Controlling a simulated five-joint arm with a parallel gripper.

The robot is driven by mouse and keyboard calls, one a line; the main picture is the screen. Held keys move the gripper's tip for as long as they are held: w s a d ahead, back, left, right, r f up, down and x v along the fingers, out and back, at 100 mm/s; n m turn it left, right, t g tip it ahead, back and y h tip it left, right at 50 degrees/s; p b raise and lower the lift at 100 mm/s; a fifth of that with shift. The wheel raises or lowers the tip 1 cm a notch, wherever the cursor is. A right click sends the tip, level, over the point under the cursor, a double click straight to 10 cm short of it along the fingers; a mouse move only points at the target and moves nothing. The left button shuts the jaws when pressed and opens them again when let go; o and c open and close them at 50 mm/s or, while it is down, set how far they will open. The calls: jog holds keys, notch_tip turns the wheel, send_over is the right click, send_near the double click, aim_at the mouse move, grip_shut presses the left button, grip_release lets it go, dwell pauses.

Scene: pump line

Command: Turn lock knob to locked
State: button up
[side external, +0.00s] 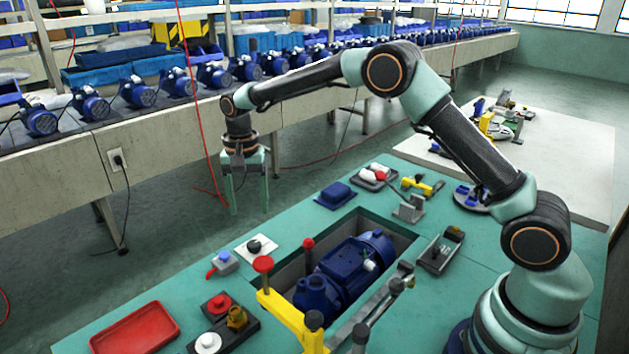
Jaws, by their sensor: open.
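My gripper (249,208) points straight down with its two green fingers apart and nothing between them. It shows just above a round black knob (257,245) on a white square plate (272,249) on the green table. A clear gap shows between the fingertips and the knob. The knob has a pale mark on top; its exact setting is too small to read. I cannot tell for sure whether this is the lock knob, as no label is readable.
A blue pump (350,265) sits in a recess, with a yellow red-knobbed clamp (290,318) in front. A small blue-and-red switch (222,263) stands left of the plate. A red tray (134,331) lies front left. A conveyor (150,137) with several pumps runs behind.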

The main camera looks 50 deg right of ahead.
aim_at(254, 243)
notch_tip(254, 243, down, 10)
jog(key=shift+f, duration=0.15)
dwell(0.3)
grip_shut()
